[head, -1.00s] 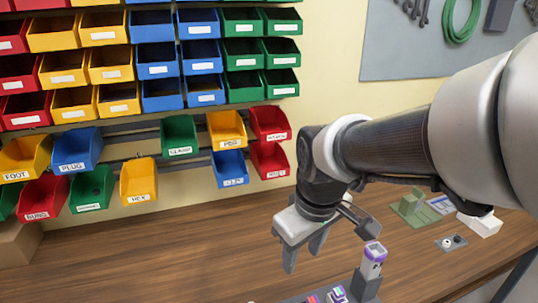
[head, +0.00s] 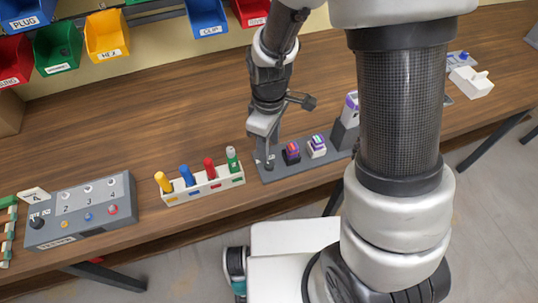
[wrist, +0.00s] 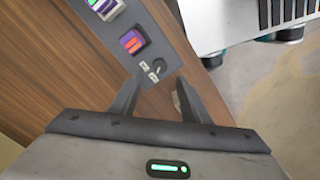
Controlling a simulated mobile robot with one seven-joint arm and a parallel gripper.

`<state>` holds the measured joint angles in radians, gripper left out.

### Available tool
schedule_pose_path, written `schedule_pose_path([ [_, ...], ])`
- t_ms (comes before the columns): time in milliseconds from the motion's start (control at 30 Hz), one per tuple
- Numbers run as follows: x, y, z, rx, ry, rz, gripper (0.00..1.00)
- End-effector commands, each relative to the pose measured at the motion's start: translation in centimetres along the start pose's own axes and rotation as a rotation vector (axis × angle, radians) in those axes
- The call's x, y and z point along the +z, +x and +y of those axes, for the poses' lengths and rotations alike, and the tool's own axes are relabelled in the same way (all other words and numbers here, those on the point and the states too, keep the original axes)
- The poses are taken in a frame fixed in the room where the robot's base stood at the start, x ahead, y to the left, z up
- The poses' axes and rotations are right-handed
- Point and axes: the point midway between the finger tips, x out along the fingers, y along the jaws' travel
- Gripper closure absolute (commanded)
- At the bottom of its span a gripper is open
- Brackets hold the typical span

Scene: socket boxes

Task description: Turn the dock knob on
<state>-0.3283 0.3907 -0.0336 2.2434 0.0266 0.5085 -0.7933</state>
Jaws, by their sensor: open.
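The dock (head: 297,171) is a grey strip near the front edge of the wooden table, with two coloured blocks on it and a taller grey holder at its right end. Its small dark knob (wrist: 160,66) shows in the wrist view near the end of the strip, beside two small white labels. In the head view my gripper (head: 268,160) points down over the dock's left end, and I cannot make out the knob there. In the wrist view my gripper (wrist: 157,86) is open and empty, its fingertips just short of the knob in the picture. Contact cannot be told.
On the dock stand a purple-orange block (head: 291,152) and a purple-white block (head: 316,146). Left of it are a white rack (head: 205,187) of coloured pegs and a grey panel box (head: 82,211) with a dark knob. Bins hang behind. The table behind the rack is clear.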

Motion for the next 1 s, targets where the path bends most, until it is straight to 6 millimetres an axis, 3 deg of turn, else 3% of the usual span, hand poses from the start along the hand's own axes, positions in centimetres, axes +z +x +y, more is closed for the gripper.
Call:
schedule_pose_path([
  [100, 0.1, 2.8, -0.1, -0.004, 0.001, -0.005, 0.57],
  [333, 0.1, 6.4, 0.0, -0.002, 0.001, -0.002, 0.57],
  [500, 0.0, 7.5, 0.0, 0.0, 0.003, 0.0, 0.57],
  [800, 0.0, 7.7, 0.0, 0.001, 0.002, 0.001, 0.57],
  [1000, 0.0, 7.6, 0.0, 0.001, 0.002, 0.0, 0.91],
])
